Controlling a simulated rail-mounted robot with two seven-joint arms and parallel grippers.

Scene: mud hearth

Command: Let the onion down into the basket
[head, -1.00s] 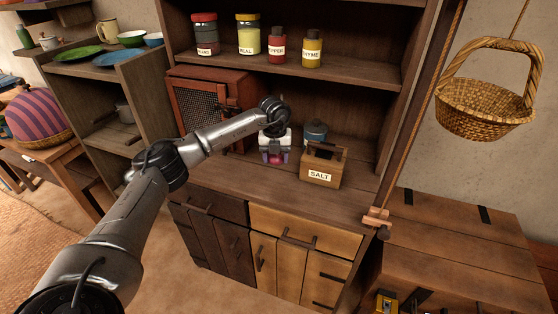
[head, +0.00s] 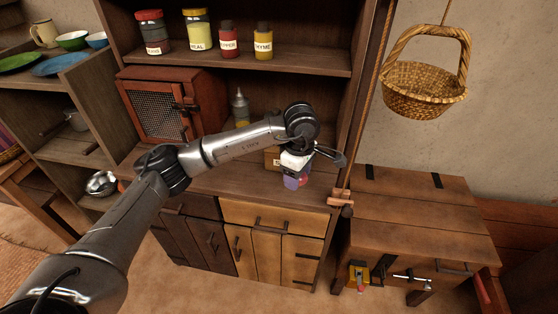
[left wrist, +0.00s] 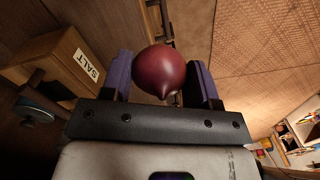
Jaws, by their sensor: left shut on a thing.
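The red onion (left wrist: 161,72) is held between the two purple finger pads of my left gripper (left wrist: 163,78) in the left wrist view. In the head view the left gripper (head: 296,182) is in front of the cupboard counter, and only a small part of the onion (head: 304,181) shows there. The wicker basket (head: 424,92) hangs from a cord at the upper right, with its handle up. The gripper is apart from the basket, lower and to its left. My right gripper is not in view.
The salt box (head: 271,160) stands on the counter, partly behind my left wrist; it also shows in the left wrist view (left wrist: 62,62). A rope runs down the cupboard's right side to a wooden cleat (head: 341,198). A wooden bench (head: 415,225) stands below the basket, its top clear.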

